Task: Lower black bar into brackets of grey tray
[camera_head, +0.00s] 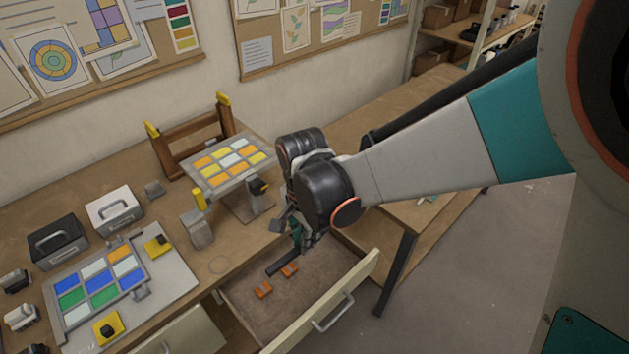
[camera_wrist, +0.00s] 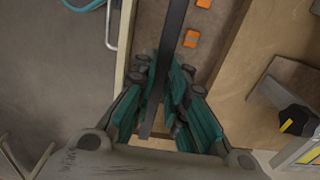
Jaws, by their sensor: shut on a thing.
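My gripper (camera_head: 297,236) points down over the open drawer and is shut on a long black bar (camera_head: 283,264). In the wrist view the bar (camera_wrist: 171,42) runs between the teal fingers (camera_wrist: 160,75). Two orange brackets (camera_head: 264,290) (camera_head: 289,270) sit on the drawer's grey-brown floor (camera_head: 245,305). In the wrist view the brackets (camera_wrist: 191,38) (camera_wrist: 204,3) lie just right of the bar, which appears apart from them. The bar's height above the floor is hard to tell. My gripper and arm hide part of the bar in the head view.
The drawer front (camera_head: 350,287) has a metal handle (camera_head: 333,313). A raised panel of yellow and white tiles (camera_head: 228,163) stands close left of my arm. A grey clamp block (camera_head: 197,230) stands near the bench edge. A panel of coloured tiles (camera_head: 98,282) lies further left.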

